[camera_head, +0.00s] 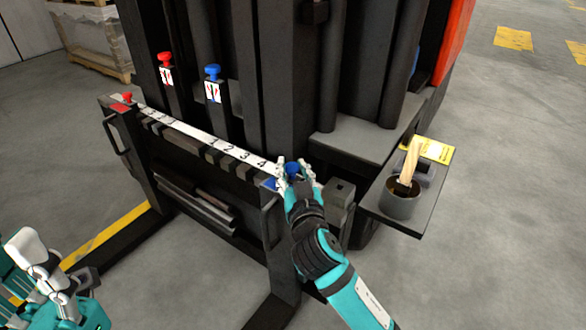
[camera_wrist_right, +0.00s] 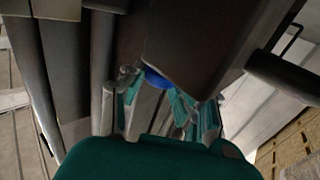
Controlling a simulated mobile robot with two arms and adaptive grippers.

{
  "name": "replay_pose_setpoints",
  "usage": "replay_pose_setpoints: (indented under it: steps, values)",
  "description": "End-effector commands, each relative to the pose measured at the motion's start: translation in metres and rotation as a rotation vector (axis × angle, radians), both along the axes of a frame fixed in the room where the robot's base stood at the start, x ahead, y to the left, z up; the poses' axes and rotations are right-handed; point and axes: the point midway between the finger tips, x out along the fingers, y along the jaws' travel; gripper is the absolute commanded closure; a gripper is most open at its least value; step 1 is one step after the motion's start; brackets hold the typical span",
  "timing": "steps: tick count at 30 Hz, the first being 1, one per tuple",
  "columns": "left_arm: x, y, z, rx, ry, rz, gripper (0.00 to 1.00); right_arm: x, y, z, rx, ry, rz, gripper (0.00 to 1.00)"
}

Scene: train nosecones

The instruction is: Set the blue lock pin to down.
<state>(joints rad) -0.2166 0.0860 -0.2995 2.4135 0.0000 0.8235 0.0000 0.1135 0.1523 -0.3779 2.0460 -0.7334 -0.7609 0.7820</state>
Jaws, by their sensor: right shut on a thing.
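The blue lock pin (camera_head: 292,168) is at the right end of the numbered black carriage bar, beside a small blue label. My right gripper (camera_head: 295,176) is around its knob and shut on it. In the right wrist view the blue knob (camera_wrist_right: 157,78) shows between my right gripper's fingers (camera_wrist_right: 160,100), partly hidden by a dark block. The pin's shaft is hidden, so I cannot tell its height. My left gripper (camera_head: 38,258) is at the lower left, away from the carriage; its fingers do not show clearly enough to tell open from shut.
A red pin (camera_head: 127,97) is at the bar's left end. A red-knobbed lever (camera_head: 166,60) and a blue-knobbed lever (camera_head: 213,72) stand behind the bar. A grey cup (camera_head: 400,204) with a wooden-handled tool is on a side shelf at right. Open floor lies right.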

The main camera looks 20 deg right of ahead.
Motion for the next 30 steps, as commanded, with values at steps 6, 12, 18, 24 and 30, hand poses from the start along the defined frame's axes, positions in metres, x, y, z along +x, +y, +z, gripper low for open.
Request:
replay_pose_setpoints:
  steps: [6,12,18,24,30]
  values:
    - [0.000,0.000,-0.001,0.000,0.000,-0.001,0.62,0.000,0.000,-0.005,-0.001,0.011,-0.002,0.49]
    - [0.000,0.000,0.000,0.000,0.000,-0.001,0.62,0.000,0.000,-0.003,0.000,0.008,-0.001,0.47]
    - [0.000,0.000,-0.001,0.002,0.004,-0.001,0.62,-0.009,0.002,-0.003,0.002,0.008,0.001,0.47]
    - [0.000,0.000,-0.001,0.002,0.003,-0.001,0.62,-0.047,0.006,-0.005,0.005,0.011,0.000,0.47]
    - [0.000,0.000,-0.001,0.001,0.002,-0.001,0.62,-0.089,0.011,-0.005,0.005,0.013,-0.001,0.47]
